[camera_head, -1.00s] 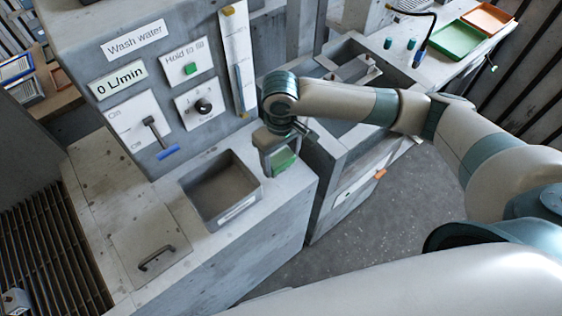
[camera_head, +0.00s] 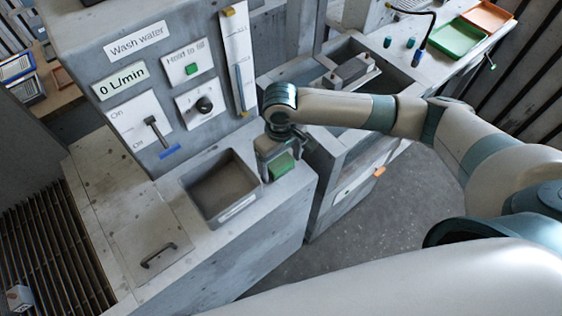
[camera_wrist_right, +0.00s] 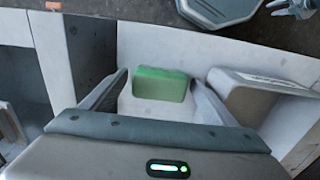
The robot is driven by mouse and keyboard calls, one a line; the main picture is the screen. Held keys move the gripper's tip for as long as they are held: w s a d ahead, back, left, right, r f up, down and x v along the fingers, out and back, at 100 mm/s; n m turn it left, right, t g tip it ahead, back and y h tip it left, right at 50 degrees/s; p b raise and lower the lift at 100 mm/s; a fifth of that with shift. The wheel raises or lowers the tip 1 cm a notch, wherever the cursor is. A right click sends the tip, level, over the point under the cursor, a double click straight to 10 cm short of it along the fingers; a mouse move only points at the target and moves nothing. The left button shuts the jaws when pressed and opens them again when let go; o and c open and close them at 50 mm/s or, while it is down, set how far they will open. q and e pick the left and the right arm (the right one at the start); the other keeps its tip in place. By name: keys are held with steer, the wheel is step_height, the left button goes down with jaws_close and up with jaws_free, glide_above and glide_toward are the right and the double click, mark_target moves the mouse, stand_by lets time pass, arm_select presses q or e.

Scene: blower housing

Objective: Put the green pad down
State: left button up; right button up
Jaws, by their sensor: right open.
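The green pad (camera_head: 282,166) lies on the grey counter top, at the right of the sunken basin (camera_head: 222,190). In the right wrist view the pad (camera_wrist_right: 161,84) shows a green top and a paler front, and sits between the two finger tips. My right gripper (camera_wrist_right: 160,92) is open, with a gap between each finger and the pad. In the head view the right gripper (camera_head: 279,165) is low over the counter at the pad, and partly hides it. My left gripper is not in view.
The basin (camera_wrist_right: 262,98) is close beside the right-hand finger in the wrist view. A panel with a lever (camera_head: 158,132), a knob (camera_head: 204,104) and a green button (camera_head: 193,69) rises behind. A second sink (camera_head: 300,85) and green (camera_head: 458,40) and orange (camera_head: 488,16) trays stand further right.

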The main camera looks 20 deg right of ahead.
mark_target(281, 162)
step_height(281, 162, up, 12)
steer(key=b, duration=0.3)
steer(key=shift+r, duration=0.15)
stand_by(0.7)
